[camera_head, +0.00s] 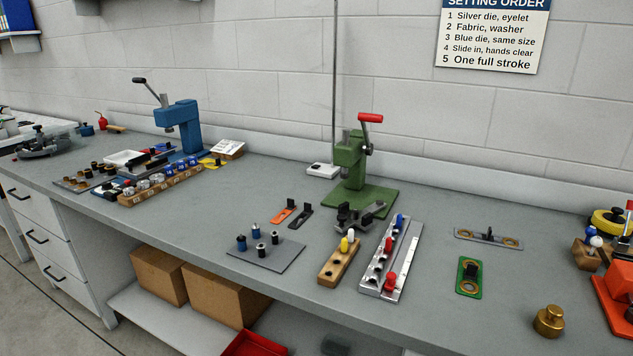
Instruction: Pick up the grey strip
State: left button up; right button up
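A flat grey strip (465,234) lies on the workbench at the right, in front of the wall. Neither of my grippers shows in the head view.
A green press (350,160) with a red-knobbed lever stands left of the strip. A metal rack (377,280) with red and blue pegs and a wooden block (330,276) lie nearer. A brass weight (549,321) stands at front right. Bare bench surrounds the strip.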

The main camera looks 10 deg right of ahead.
aim_at(489, 239)
jog(key=i+l+z, duration=0.15)
jog(key=z, duration=0.25)
jog(key=i+l+z, duration=0.15)
jog(key=z, duration=0.25)
